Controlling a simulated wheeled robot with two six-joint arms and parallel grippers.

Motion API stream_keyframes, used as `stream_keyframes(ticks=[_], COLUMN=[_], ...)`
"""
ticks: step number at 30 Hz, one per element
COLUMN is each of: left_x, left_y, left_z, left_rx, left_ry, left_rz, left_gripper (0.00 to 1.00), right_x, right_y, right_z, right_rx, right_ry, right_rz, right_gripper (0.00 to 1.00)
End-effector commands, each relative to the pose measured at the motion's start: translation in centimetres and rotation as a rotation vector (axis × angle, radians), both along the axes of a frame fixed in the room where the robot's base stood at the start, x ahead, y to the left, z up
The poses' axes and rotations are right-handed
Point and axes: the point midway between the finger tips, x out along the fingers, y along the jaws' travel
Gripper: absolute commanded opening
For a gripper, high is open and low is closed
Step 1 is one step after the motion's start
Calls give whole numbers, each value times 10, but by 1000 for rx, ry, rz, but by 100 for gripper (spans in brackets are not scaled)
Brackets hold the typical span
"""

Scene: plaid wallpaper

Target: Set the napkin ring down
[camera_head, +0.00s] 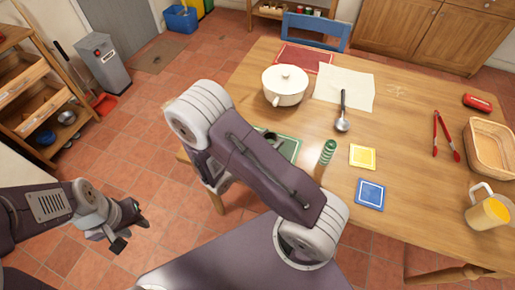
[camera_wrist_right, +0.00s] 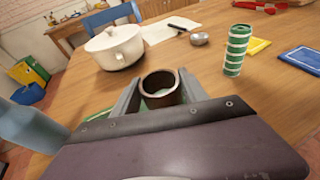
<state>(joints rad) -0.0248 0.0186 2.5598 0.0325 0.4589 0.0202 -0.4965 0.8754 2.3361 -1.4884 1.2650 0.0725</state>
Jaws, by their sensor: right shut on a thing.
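The napkin ring (camera_wrist_right: 147,99) is a dark brown ring with an open top. In the right wrist view it sits between the two fingers of my right gripper (camera_wrist_right: 158,90), which is shut on it. Green shows through the ring's opening. A green mat (camera_head: 291,149) lies at the near left table edge, partly hidden by my right arm, with the dark gripper tip beside it. I cannot tell whether the ring touches the mat. My left gripper (camera_head: 128,226) is open and empty, over the floor left of the table.
A green-striped cylinder (camera_head: 328,152) stands right of the mat.

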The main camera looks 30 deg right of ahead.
Motion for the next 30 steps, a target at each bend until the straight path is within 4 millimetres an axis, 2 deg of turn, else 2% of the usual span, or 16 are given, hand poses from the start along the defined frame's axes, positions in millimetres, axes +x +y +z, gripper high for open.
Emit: stream_keyframes(ticks=[3,9,12,19,30], left_x=[0,0,0,0,0], left_y=[0,0,0,0,0], left_z=[-2,-4,-5,-11,-14], left_rx=[0,0,0,0,0], left_ry=[0,0,0,0,0], left_rz=[0,0,0,0,0], left_gripper=[36,36,36,36,36], right_x=[21,40,40,39,40], right_y=[14,25,25,25,25], right_z=[-16,-28,-31,-67,-72], right_rx=[1,1,0,-2,0], right_ry=[-2,-1,1,1,0], right_rz=[1,2,1,1,1], right_gripper=[12,12,12,12,12])
